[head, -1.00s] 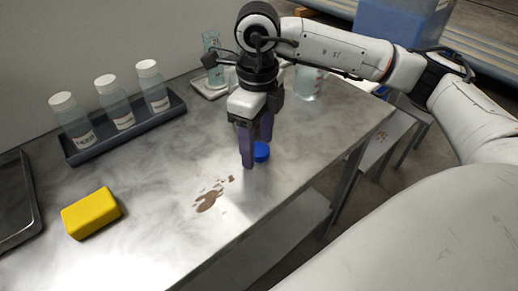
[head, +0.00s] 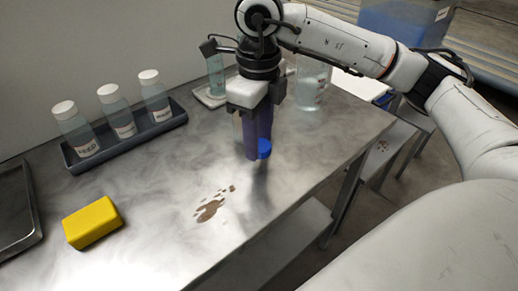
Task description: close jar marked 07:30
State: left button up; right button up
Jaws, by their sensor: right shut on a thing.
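My right gripper (head: 258,148) points down over the steel table and is shut on a blue cap (head: 265,149). The cap shows beside the fingertips and appears a little above the tabletop. A clear jar (head: 309,88) with a small label stands behind and to the right of the gripper. Its top is hidden by my arm, and its label is too small to read. Three white-capped bottles (head: 119,112) with labels stand in a dark tray at the left. I cannot make out the marking 07:30 on any of them. My left gripper is not in view.
A narrow glass vessel (head: 216,75) stands on a pale base behind the gripper. A yellow block (head: 92,223) lies at the front left, beside a dark metal tray (head: 17,212). A brown stain (head: 211,208) marks the table front, which is otherwise clear.

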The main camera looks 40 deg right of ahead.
notch_tip(320, 180, up, 6)
jog(key=shift+r, duration=0.1)
